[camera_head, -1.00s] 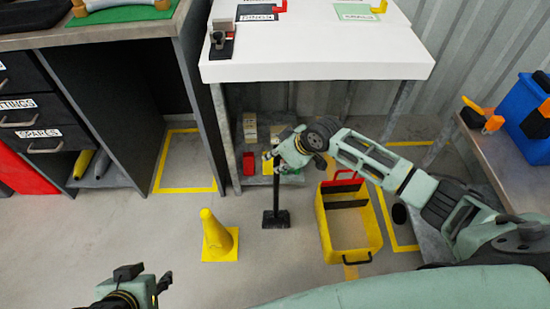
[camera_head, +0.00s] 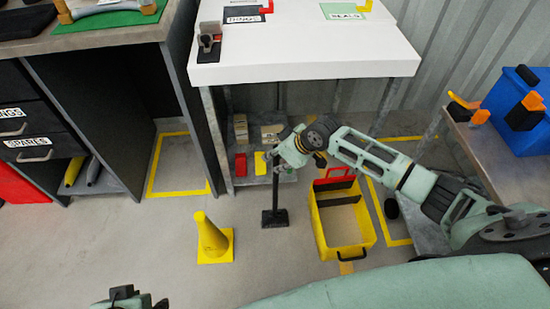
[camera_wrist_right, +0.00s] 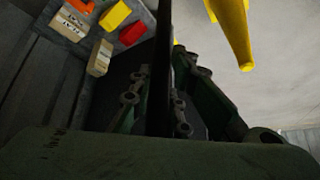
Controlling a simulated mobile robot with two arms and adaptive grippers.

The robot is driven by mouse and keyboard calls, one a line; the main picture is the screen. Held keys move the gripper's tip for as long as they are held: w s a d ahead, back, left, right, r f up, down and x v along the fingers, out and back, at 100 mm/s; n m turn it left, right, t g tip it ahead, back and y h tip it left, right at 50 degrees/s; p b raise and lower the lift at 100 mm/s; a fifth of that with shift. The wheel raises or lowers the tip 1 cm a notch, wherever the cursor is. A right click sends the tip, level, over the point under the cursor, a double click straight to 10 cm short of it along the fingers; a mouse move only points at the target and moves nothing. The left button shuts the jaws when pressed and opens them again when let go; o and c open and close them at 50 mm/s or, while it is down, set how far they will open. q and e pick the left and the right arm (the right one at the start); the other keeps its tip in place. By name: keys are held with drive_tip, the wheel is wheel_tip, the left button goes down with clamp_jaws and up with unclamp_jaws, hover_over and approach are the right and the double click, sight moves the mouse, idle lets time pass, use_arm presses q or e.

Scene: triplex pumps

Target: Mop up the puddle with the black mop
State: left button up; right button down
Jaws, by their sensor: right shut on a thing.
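The black mop (camera_head: 275,217) stands upright, its flat head low at the floor in front of the white table. My right gripper (camera_head: 277,160) is shut on its handle near the top. In the right wrist view the dark handle (camera_wrist_right: 161,85) runs between the fingers of my right gripper (camera_wrist_right: 158,100). I cannot make out a puddle in either view. Only a small part of my left gripper (camera_head: 130,299) shows at the bottom edge, and its fingers are not clear.
A yellow cone (camera_head: 212,240) stands left of the mop. A yellow bin (camera_head: 322,230) with red handle stands to its right. The white table (camera_head: 300,72) is behind, with small boxes on its lower shelf. Bare floor (camera_head: 150,270) lies front left.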

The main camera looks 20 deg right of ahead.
use_arm(q)
drive_tip(key=shift+r, duration=0.1)
drive_tip(key=shift+s+a+r+p, duration=0.1)
drive_tip(key=shift+s+r+p, duration=0.25)
drive_tip(key=shift+r+p, duration=0.25)
use_arm(e)
drive_tip(key=shift+w+a, duration=0.25)
drive_tip(key=shift+a, duration=0.8)
drive_tip(key=shift+w+a, duration=0.2)
drive_tip(key=shift+a, duration=0.8)
use_arm(q)
drive_tip(key=shift+f, duration=0.15)
drive_tip(key=s+f+g+p, duration=0.1)
drive_tip(key=s+f+p, duration=0.2)
drive_tip(key=f, duration=1.9)
drive_tip(key=shift+s+g+p, duration=0.15)
drive_tip(key=shift+g+p, duration=0.15)
drive_tip(key=shift+p, duration=2.1)
use_arm(e)
wheel_tip(320, 180, up, 7)
drive_tip(key=shift+w+d, duration=0.15)
